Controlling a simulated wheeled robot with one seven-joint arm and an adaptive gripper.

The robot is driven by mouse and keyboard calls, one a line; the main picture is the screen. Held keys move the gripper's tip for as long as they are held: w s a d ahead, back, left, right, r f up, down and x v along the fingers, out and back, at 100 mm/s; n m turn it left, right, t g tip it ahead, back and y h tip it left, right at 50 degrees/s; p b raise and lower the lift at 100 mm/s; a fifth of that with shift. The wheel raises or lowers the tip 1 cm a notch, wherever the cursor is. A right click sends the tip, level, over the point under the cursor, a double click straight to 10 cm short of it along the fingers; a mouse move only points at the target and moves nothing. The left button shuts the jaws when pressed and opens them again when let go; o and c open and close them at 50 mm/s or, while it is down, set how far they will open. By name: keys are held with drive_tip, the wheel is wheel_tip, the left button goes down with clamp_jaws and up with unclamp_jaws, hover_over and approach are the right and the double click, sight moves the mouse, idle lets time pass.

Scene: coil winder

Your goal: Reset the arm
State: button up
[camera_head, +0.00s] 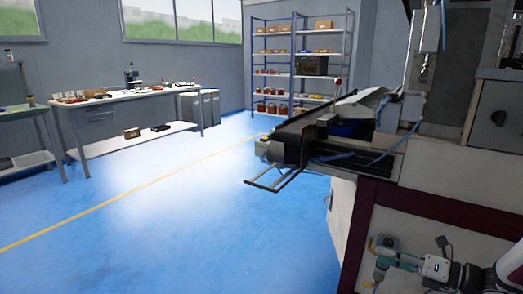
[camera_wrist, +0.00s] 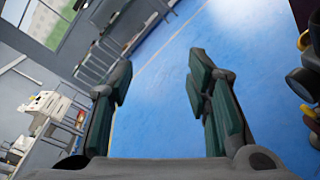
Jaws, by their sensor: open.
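My gripper (camera_head: 382,258) shows at the lower right of the head view, in front of the coil winder's (camera_head: 430,215) light lower panel. In the wrist view, my gripper's two dark green fingers (camera_wrist: 158,82) stand well apart. Nothing is between them but a view of the blue floor, so it is open and empty. The part of my arm behind the gripper runs out of the head view at the lower right edge.
The coil winder's bench with a wire frame (camera_head: 275,180) juts out left above my gripper. A white workbench (camera_head: 85,105) and a shelf rack (camera_head: 290,65) stand at the back. The blue floor (camera_head: 200,230) at left and centre is clear.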

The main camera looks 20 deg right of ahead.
drive_tip(key=s+a+r+n+g, duration=0.4)
drive_tip(key=a+r+n+g, duration=0.3)
drive_tip(key=a+n, duration=0.45)
drive_tip(key=s+a+r+n+g, duration=0.3)
drive_tip(key=a+r+n+g, duration=0.5)
drive_tip(key=a, duration=0.6)
drive_tip(key=s+a+r+n+t+h, duration=0.25)
drive_tip(key=s+n+h, duration=0.75)
drive_tip(key=s+n, duration=0.9)
wheel_tip(320, 180, up, 29)
drive_tip(key=s+t+p, duration=0.1)
drive_tip(key=t+p, duration=0.2)
drive_tip(key=p, duration=2.3)
drive_tip(key=shift+f+m+p, duration=0.15)
drive_tip(key=shift+m+p, duration=0.2)
drive_tip(key=shift+a, duration=0.1)
